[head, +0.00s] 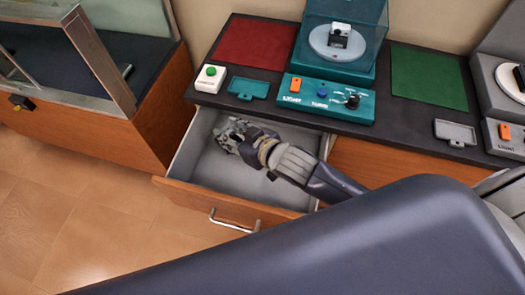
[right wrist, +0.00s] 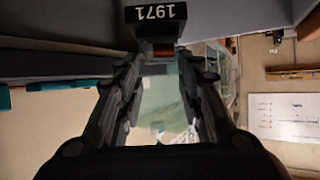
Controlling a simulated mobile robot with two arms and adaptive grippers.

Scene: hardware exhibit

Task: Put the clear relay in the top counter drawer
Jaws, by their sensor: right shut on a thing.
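The top counter drawer (head: 205,172) is pulled open, with a wooden front and a metal bar handle (head: 235,222). My right gripper (head: 230,134) is inside the drawer's outline, near its back left. In the right wrist view, my right gripper (right wrist: 160,75) is shut on the clear relay (right wrist: 162,98), a see-through body with a coppery part and a black end marked 1971. In the head view, the relay is too small and covered to make out. I cannot tell whether it touches the drawer bottom. My left gripper is not in view.
The dark counter (head: 270,58) above holds a teal display case (head: 345,25), a teal control panel (head: 318,97), a white box with a green button (head: 210,78), and red (head: 255,43) and green mats (head: 428,77). A glass-topped wooden cabinet (head: 95,135) stands left. The drawer looks otherwise empty.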

